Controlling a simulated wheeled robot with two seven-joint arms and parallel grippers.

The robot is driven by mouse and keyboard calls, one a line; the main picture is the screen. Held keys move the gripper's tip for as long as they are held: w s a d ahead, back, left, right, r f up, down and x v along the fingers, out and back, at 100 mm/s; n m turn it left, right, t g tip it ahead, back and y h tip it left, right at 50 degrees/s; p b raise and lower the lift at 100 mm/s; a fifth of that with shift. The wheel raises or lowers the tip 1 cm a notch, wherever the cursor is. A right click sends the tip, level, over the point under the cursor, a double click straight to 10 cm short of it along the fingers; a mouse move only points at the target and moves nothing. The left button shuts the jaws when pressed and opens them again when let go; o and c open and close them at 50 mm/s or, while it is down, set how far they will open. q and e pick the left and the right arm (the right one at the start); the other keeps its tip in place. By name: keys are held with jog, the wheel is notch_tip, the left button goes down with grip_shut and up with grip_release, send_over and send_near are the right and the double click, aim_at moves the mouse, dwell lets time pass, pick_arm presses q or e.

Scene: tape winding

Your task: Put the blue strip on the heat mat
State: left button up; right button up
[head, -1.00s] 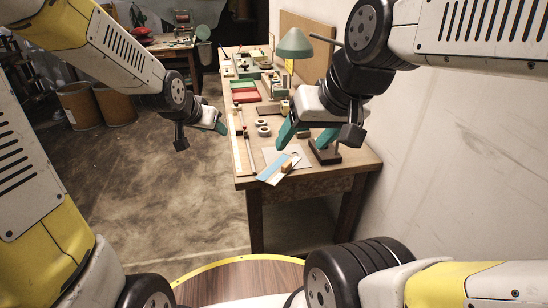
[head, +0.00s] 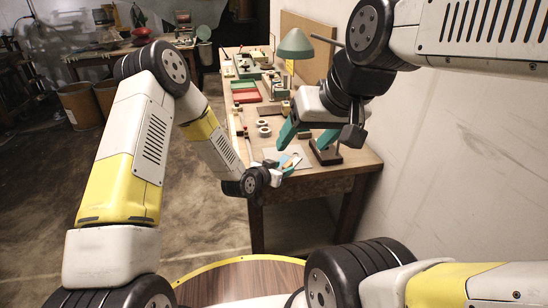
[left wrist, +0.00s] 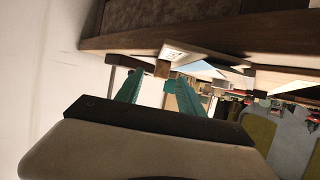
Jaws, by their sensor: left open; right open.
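The blue strip in the left wrist view (left wrist: 204,70) shows as a pale blue patch near the table's front edge. In the head view my left gripper largely hides it. A small wooden block (left wrist: 162,69) is at the strip, seen just beyond the gap between my left fingers. My left gripper (head: 281,165) is open at the table's front edge, also in the left wrist view (left wrist: 158,88); contact cannot be told. A pale grey sheet (head: 300,151), perhaps the heat mat, lies on the table behind it. My right gripper (head: 308,135) is open above the table's right side.
The wooden table (head: 330,182) runs away from me along the right wall. Tape rolls (head: 264,131), a red tray (head: 245,97) and a green lamp (head: 296,45) stand farther back. A dark stand (head: 326,152) is near the right edge.

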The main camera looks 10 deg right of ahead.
aim_at(287, 164)
pick_arm(q)
jog(key=x, duration=0.5)
jog(key=shift+w+d+r, duration=0.15)
jog(key=shift+w+r, duration=0.05)
jog(key=shift+c, duration=0.4)
grip_shut()
